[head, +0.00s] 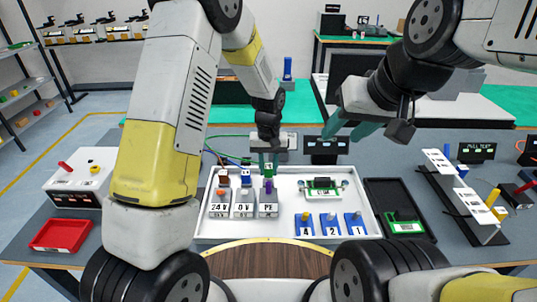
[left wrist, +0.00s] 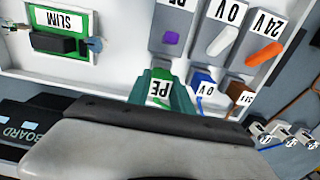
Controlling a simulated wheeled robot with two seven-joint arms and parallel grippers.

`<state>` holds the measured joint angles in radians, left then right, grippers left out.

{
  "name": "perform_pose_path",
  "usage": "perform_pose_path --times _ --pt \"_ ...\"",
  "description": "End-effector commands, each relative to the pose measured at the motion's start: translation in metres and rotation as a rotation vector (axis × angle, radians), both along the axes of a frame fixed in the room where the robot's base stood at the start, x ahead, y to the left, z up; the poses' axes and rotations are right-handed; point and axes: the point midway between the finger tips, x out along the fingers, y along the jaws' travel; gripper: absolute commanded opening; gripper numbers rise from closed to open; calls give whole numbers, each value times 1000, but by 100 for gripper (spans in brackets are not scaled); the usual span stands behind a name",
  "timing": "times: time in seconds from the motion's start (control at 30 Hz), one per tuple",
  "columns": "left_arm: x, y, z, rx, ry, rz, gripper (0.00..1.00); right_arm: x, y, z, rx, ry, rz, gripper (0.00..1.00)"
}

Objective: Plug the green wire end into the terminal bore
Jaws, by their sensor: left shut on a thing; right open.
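My left gripper (head: 266,163) is shut on the green wire's end, which bears a white PE tag (left wrist: 159,89). In the head view the green wire (head: 245,161) runs off to the left behind the gripper. The gripper is just behind the PE terminal (head: 268,209), a grey block with a purple lever. In the left wrist view the PE terminal (left wrist: 172,28) lies just beyond the fingertips. The wire tip and the bore cannot be made out, and the end looks apart from the block. My right gripper (head: 351,128) is open and empty, raised above the bench at the right.
The 24V (head: 217,210) and 0V (head: 242,210) terminals stand left of PE in the white tray (head: 290,231). A black tray (head: 379,190) lies beyond.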

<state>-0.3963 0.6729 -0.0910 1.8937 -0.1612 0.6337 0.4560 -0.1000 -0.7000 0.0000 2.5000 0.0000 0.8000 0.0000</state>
Motion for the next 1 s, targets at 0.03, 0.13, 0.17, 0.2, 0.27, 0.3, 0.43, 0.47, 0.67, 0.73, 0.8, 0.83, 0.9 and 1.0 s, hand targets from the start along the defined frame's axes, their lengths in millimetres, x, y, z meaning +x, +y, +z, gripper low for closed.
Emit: perform_pose_path --times 0.03,0.13,0.17,0.2,0.27,0.3,0.43,0.47,0.67,0.73,0.8,0.83,0.9,1.0 --pt "0 0 0 0 0 0 0 0 0 0 0 0 0 44" --pt "0 0 0 0 0 0 0 0 0 0 0 0 0 44" --pt "0 0 0 0 0 0 0 0 0 0 0 0 0 44" --pt "0 0 0 0 0 0 0 0 0 0 0 0 0 44" --pt "0 0 0 0 0 0 0 0 0 0 0 0 0 44" --pt "0 0 0 0 0 0 0 0 0 0 0 0 0 44" --pt "0 0 0 0 0 0 0 0 0 0 0 0 0 44" --pt "0 0 0 0 0 0 0 0 0 0 0 0 0 44" --pt "0 0 -1 0 0 0 0 0 0 0 0 0 0 44" --pt "0 0 -2 0 0 0 0 0 0 0 0 0 0 44" --pt "0 0 -4 0 0 0 0 0 0 0 0 0 0 44" --pt "0 0 -5 0 0 0 0 0 0 0 0 0 0 44" --pt "0 0 -7 0 1 0 0 0 0 0 0 0 0 44" --pt "0 0 -9 1 1 0 0 0 0 0 0 0 0 44"
